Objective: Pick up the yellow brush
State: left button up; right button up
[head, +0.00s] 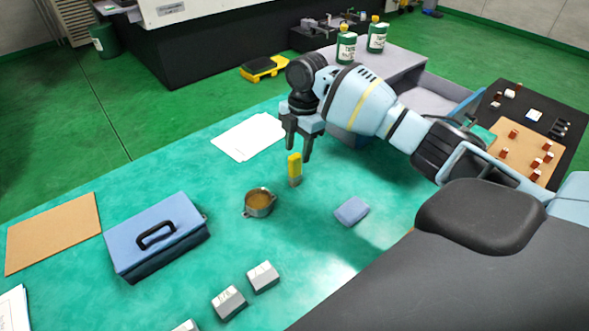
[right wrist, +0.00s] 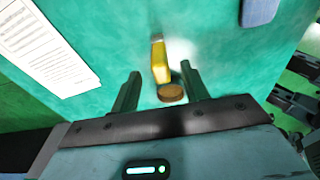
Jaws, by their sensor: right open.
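The yellow brush (head: 294,168) appears upright on the green table, with a yellow upper part and a greyish lower part. My right gripper (head: 298,153) is open and empty, pointing down just above and beside the brush top in the head view. In the right wrist view the brush (right wrist: 160,62) lies between and beyond the two open fingers (right wrist: 158,86), apart from both. A brown round shape (right wrist: 171,92) shows at its near end; I cannot tell if it belongs to the brush. My left gripper is not in view.
A small metal pot (head: 259,203) stands left of the brush, a blue block (head: 351,211) to its right. White paper (head: 248,136), a blue toolbox (head: 157,236) and several grey blocks (head: 263,277) lie around. A grey tray (head: 425,98) is behind my right arm.

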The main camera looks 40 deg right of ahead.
aim_at(294, 165)
jog(key=shift+a+f, duration=0.2)
jog(key=shift+f, duration=0.75)
jog(key=shift+a+f, duration=0.15)
jog(key=shift+f, duration=0.8)
jog(key=shift+a+f, duration=0.2)
jog(key=shift+f, duration=0.75)
jog(key=shift+c, duration=0.4)
grip_shut()
